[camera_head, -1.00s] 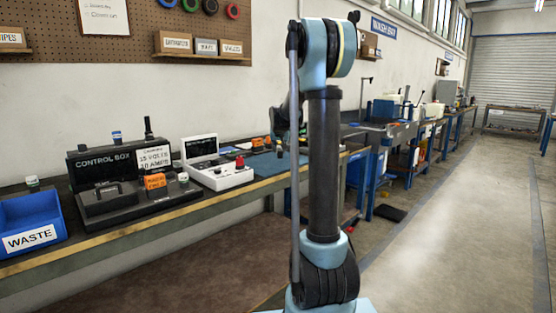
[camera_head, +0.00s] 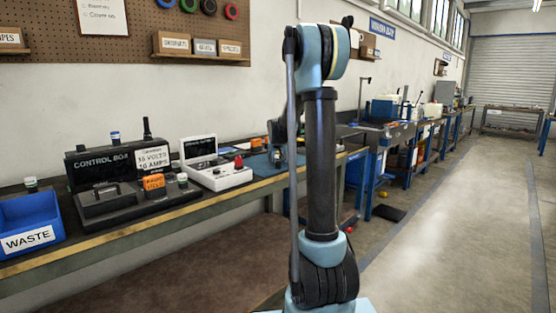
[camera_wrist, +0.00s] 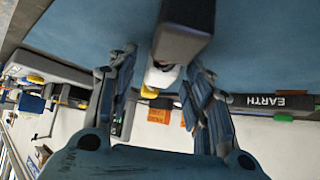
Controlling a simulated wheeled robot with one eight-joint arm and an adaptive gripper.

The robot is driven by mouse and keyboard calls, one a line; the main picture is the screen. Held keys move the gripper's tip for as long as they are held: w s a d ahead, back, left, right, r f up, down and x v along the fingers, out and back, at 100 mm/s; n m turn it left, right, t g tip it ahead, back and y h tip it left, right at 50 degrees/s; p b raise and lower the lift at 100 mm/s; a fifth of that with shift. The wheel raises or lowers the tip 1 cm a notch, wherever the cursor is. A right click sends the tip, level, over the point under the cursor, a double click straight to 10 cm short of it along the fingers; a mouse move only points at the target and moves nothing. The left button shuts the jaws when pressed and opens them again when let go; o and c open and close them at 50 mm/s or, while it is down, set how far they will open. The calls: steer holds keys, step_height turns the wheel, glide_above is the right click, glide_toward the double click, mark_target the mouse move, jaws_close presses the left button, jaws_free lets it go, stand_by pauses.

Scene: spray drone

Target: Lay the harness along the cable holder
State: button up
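My gripper (camera_wrist: 160,65) shows in the wrist view with its two fingers spread apart over a blue mat (camera_wrist: 80,28). A dark grey block (camera_wrist: 184,28) with a white piece (camera_wrist: 160,75) and a yellow piece (camera_wrist: 149,94) shows between and beyond the fingertips. A strip of mat shows beside the white piece, and I see no clear grip on it. I cannot tell whether these pieces are part of the harness or the cable holder. In the head view my gripper is low over the bench, mostly hidden behind my arm.
A black bar marked EARTH (camera_wrist: 280,101) lies right of the fingers. On the bench stand a control box (camera_head: 100,165), a white console (camera_head: 222,176) and a blue WASTE bin (camera_head: 30,222). Orange tags (camera_wrist: 158,115) show past the fingers. The floor on the right (camera_head: 450,240) is clear.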

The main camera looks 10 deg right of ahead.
steer(key=shift+r, duration=0.1)
steer(key=v, duration=1.2)
steer(key=shift+s, duration=0.2)
